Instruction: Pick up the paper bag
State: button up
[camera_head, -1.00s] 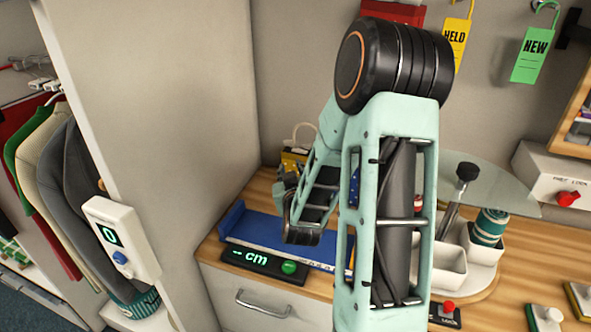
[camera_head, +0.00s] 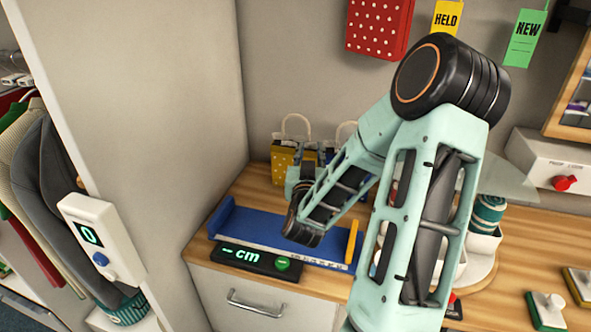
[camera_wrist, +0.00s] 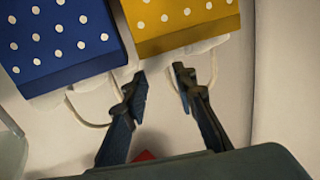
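A yellow paper bag with white dots (camera_head: 284,158) stands upright at the back of the counter, its pale handle loop above it. A blue dotted bag (camera_wrist: 60,45) is beside it in the wrist view; in the head view it is largely hidden by my arm. The yellow bag also shows in the wrist view (camera_wrist: 185,22), beyond my fingertips. My gripper (camera_wrist: 160,80) is open, fingers apart, with the tips close to the yellow bag's handle edge. Whether the handle lies between the fingers I cannot tell. In the head view my arm hides most of the gripper.
A red dotted bag (camera_head: 380,27) is on the back wall, near hanging HELD (camera_head: 447,18) and NEW (camera_head: 525,40) tags. A blue measuring tray (camera_head: 262,229) with a cm display (camera_head: 256,260) lies in front of the yellow bag. A white partition (camera_head: 150,110) stands on the left.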

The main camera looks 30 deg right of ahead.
aim_at(309, 139)
jog(key=shift+w+a+p+x, duration=0.1)
jog(key=shift+p+x, duration=0.05)
jog(key=shift+x, duration=0.9)
jog(key=shift+w+a+p+x, duration=0.1)
jog(key=shift+x, duration=0.95)
jog(key=shift+w+a+p+x, duration=0.1)
jog(key=shift+a+p+x, duration=0.05)
jog(key=shift+x, duration=0.9)
jog(key=shift+s+r, duration=0.1)
grip_shut()
